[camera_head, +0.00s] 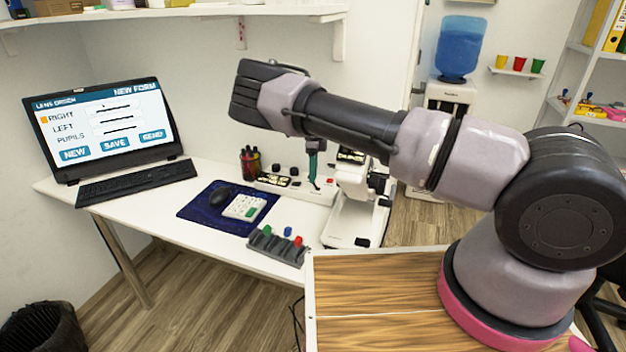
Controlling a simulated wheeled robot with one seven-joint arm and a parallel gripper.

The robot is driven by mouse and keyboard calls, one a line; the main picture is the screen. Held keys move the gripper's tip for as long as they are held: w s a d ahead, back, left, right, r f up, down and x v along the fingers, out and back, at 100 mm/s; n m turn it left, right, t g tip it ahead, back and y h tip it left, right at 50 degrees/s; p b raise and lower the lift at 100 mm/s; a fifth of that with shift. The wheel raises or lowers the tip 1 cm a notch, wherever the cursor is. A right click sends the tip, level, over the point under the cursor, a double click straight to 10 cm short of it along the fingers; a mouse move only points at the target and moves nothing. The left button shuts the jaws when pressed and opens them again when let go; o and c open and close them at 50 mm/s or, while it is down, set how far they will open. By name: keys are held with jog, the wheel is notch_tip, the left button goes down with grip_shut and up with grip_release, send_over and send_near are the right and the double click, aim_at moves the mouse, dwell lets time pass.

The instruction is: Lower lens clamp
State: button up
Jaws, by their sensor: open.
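A white desk instrument (352,222) with black parts stands at the right end of the white desk, partly behind my arm. Its lens clamp is too small and too covered for me to make out. My arm reaches across from the right, its bend high above the desk. My gripper (315,180), with slim teal fingers, hangs pointing down just left of the instrument. It is open, and I see nothing held in it. The gap between the fingertips is hard to see at this size. I cannot tell whether the fingers touch anything.
A long white tray (317,191) with dark items lies behind the gripper. A grey rack (277,247) with coloured pieces, a calculator (244,207), a mouse (220,196), a pen cup (250,160) and a laptop (112,135) share the desk. A shelf (230,11) hangs above.

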jog(key=shift+s+f, duration=0.1)
jog(key=shift+f, duration=1.2)
grip_shut()
jog(key=shift+d+r+y, duration=0.1)
jog(key=shift+y, duration=0.2)
jog(key=shift+s+d+r+t+y, duration=0.15)
jog(key=shift+d+t+y, duration=0.15)
jog(key=shift+y, duration=0.4)
jog(key=shift+s+d+t+y, duration=0.15)
jog(key=shift+d+t+y, duration=0.2)
jog(key=shift+y, duration=0.45)
jog(key=shift+s+d+t+y, duration=0.1)
jog(key=shift+d+t+y, duration=0.25)
jog(key=shift+y, duration=0.45)
